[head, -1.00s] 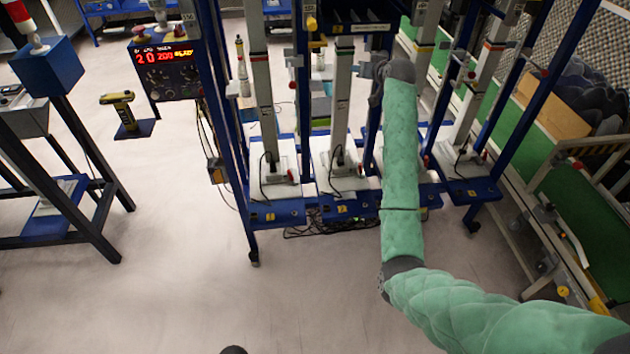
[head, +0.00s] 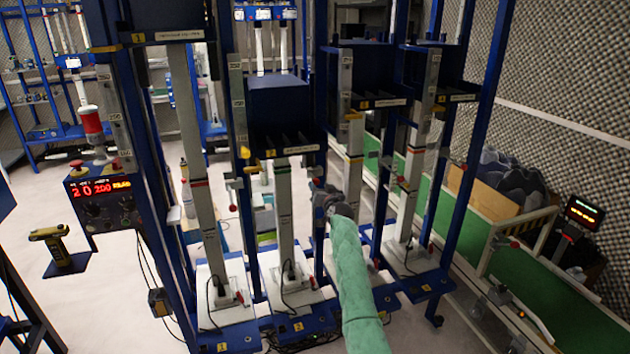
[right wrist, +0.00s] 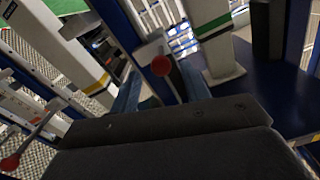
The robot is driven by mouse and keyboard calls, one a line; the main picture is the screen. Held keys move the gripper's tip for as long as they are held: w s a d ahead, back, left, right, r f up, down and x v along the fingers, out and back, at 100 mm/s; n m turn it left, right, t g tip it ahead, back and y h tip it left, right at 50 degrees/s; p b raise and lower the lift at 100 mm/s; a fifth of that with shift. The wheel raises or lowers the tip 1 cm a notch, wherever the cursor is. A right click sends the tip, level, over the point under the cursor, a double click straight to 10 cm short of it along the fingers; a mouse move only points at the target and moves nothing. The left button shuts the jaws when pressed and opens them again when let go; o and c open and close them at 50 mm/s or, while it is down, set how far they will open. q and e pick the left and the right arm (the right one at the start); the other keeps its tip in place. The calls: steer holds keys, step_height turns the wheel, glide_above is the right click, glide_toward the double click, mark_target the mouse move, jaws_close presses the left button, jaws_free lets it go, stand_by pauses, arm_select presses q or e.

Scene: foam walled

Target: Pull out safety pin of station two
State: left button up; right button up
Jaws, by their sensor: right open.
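Station two (head: 283,205) is the second column from the left, with a yellow "2" label on its blue base. My right gripper (head: 325,198) is just right of that column in the head view; its fingertips are too small to make out there. In the right wrist view my right gripper (right wrist: 160,88) is open, its two blue-grey fingers apart. A red ball knob (right wrist: 161,65) on a thin rod, apparently a safety pin, shows between the fingers; I cannot tell whether they touch it. A second red knob (right wrist: 10,163) is at lower left. My left gripper is out of view.
Station one (head: 205,190) stands left, station three (head: 355,150) and station four (head: 410,190) right. Blue uprights stand close around my right arm. A control box (head: 100,205) with red digits is at left. A green conveyor (head: 560,290) runs along the right.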

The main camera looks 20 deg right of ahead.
mark_target(317, 183)
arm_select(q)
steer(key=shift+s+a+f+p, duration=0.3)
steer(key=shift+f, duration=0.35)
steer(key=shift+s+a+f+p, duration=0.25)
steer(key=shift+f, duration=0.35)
arm_select(e)
steer(key=shift+w+a, duration=0.15)
steer(key=shift+w, duration=2.85)
